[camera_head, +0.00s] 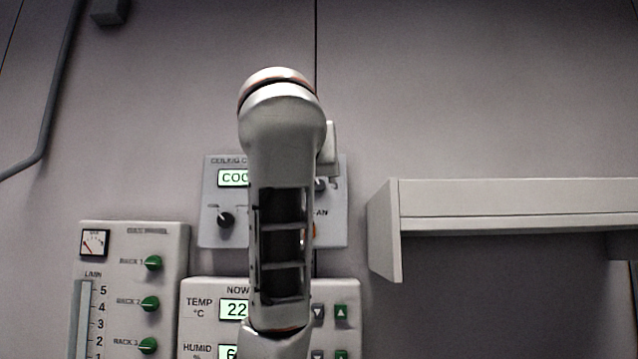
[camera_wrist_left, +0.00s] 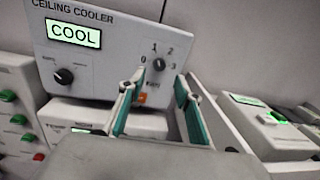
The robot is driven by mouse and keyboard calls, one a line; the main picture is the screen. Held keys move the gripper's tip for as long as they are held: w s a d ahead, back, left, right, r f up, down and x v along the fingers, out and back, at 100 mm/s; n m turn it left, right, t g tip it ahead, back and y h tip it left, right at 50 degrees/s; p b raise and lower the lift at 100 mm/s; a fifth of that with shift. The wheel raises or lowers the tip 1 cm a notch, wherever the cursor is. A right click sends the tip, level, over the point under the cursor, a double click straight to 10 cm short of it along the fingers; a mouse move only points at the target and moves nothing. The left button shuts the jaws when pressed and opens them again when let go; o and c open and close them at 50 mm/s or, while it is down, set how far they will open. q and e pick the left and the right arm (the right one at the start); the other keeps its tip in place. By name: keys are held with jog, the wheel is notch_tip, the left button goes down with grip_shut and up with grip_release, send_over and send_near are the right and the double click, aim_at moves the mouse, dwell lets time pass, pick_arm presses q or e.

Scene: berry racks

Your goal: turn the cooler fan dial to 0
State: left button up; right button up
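The ceiling cooler panel (camera_head: 226,236) is on the wall in the head view, largely covered by my left arm. In the left wrist view the panel (camera_wrist_left: 104,78) shows a lit COOL display (camera_wrist_left: 73,33). Its fan dial (camera_wrist_left: 160,65) is a small black knob ringed by the marks 0, 1, 2 and 3; its exact pointer direction is too small to tell. My left gripper (camera_wrist_left: 160,87) is open, its teal-padded fingers apart below and on either side of the dial, with nothing between them. In the head view my arm hides most of this gripper. My right gripper is not in view.
A second black knob (camera_wrist_left: 63,76) sits at the cooler panel's left. Below is a temperature and humidity panel (camera_head: 200,285); a panel with green rack knobs (camera_head: 153,263) stands left. A pale shelf (camera_head: 510,195) juts out at right.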

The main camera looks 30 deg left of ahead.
aim_at(319, 185)
pick_arm(q)
jog(key=p+x, duration=0.1)
jog(key=x, duration=0.4)
jog(key=shift+a+p, duration=0.15)
jog(key=shift+p, duration=0.25)
jog(key=shift+w+a, duration=0.2)
jog(key=shift+w, duration=0.4)
jog(key=shift+w+f, duration=0.1)
jog(key=shift+w, duration=0.05)
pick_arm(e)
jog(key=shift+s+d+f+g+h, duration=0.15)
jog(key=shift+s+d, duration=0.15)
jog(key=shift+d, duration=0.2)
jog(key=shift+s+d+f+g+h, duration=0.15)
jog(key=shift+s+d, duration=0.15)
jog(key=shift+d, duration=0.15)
pick_arm(q)
jog(key=shift+c, duration=0.4)
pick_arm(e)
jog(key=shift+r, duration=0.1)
pick_arm(q)
grip_shut()
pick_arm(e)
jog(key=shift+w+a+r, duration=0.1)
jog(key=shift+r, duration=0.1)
